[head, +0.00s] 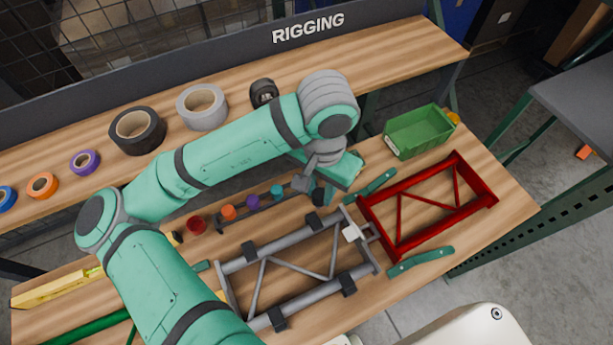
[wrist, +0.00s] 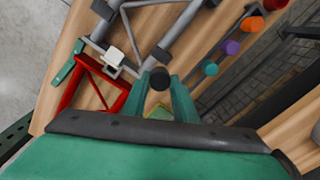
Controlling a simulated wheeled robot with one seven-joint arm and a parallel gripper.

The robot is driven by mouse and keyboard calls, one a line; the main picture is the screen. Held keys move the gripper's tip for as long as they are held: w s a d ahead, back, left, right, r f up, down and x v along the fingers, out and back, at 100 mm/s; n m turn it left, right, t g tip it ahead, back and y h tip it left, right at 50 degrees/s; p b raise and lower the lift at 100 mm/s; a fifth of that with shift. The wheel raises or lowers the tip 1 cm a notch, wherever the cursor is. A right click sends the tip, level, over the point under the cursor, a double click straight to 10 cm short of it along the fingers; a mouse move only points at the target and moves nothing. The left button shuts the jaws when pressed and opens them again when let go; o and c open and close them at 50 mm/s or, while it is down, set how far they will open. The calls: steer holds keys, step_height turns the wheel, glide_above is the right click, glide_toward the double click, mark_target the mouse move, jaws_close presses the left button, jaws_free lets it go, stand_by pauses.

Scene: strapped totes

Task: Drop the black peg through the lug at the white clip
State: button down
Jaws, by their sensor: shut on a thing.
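My gripper (wrist: 163,93) is shut on the black peg (wrist: 160,78), whose round dark end shows between the two green fingers in the wrist view. In the head view my gripper (head: 316,188) and the black peg (head: 319,199) are above the table, just behind the grey frame (head: 230,290). The white clip (head: 350,233) sits at the right end of the grey frame. The white clip (wrist: 113,54) shows left of and beyond the peg in the wrist view, apart from it. A small grey lug (head: 373,230) sticks out beside the clip; its hole is not clear.
A green bin (head: 420,135) stands behind. Tape rolls (head: 137,131) fill the back shelf.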

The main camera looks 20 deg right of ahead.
step_height(320, 180, up, 6)
steer(key=s, duration=0.2)
steer(key=shift+s+d+r, duration=0.15)
steer(key=shift+s+d, duration=0.1)
steer(key=shift+s, duration=0.1)
stand_by(0.3)
stand_by(0.4)
stand_by(0.4)
